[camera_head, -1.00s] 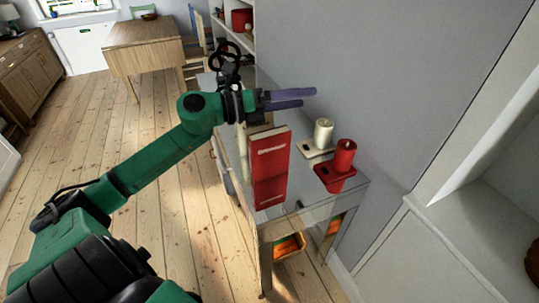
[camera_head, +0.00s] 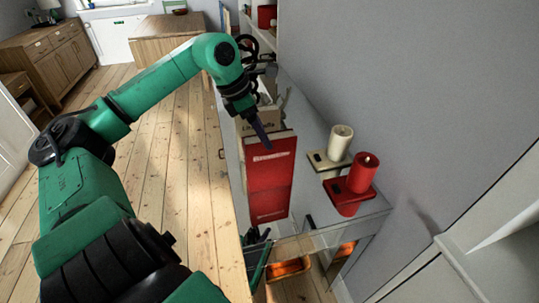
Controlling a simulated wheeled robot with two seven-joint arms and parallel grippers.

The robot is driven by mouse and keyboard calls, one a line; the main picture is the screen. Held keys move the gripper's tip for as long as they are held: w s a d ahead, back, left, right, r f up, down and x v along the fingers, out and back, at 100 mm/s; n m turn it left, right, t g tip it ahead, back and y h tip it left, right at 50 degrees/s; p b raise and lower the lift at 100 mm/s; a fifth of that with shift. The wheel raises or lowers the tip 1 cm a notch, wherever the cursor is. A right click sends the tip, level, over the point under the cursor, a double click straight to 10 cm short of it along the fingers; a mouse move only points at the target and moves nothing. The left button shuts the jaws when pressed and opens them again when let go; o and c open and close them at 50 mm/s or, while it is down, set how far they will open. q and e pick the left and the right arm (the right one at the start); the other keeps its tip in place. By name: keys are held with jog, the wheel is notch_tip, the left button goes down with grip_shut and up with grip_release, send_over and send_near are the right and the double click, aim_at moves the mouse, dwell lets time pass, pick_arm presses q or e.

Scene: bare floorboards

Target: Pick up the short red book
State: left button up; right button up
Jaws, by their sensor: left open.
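A red book (camera_head: 270,170) with pale lettering stands upright on the glass-topped table (camera_head: 312,240). Its lower part has a second red panel, and I cannot tell whether this is a reflection in the glass. A cream-brown book or box (camera_head: 262,117) shows just behind it, partly hidden by my gripper. My left gripper (camera_head: 270,122) is open, with its fingers pointing down by the top edge of the red book. One dark finger overlaps that edge in the picture; I cannot tell whether it touches.
A white candle (camera_head: 341,142) and a red candle (camera_head: 362,172) stand on holders right of the book, near the grey wall. An orange-lit basket (camera_head: 288,268) shows beneath the glass. Floorboards (camera_head: 185,190) are clear left of the table.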

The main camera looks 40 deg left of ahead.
aim_at(270, 136)
pick_arm(q)
jog(key=shift+w+d+f+p, duration=0.25)
jog(key=shift+w+f+p, duration=0.3)
jog(key=shift+w+f, duration=0.4)
jog(key=p+x, duration=0.1)
jog(key=p, duration=0.2)
jog(key=shift+w+d+f, duration=0.1)
jog(key=shift+d+f, duration=0.1)
jog(key=shift+f, duration=0.05)
jog(key=x, duration=0.3)
jog(key=shift+a+f, duration=0.15)
jog(key=shift+f, duration=0.1)
pick_arm(e)
jog(key=r, duration=0.1)
jog(key=w+r, duration=0.1)
jog(key=r, duration=0.1)
jog(key=w+r, duration=0.1)
jog(key=r, duration=0.1)
jog(key=shift+w+a+r, duration=0.1)
jog(key=shift+w+a, duration=0.05)
jog(key=shift+a, duration=0.05)
jog(key=shift+d, duration=0.1)
pick_arm(q)
jog(key=shift+f, duration=0.25)
pick_arm(e)
jog(key=shift+f, duration=0.4)
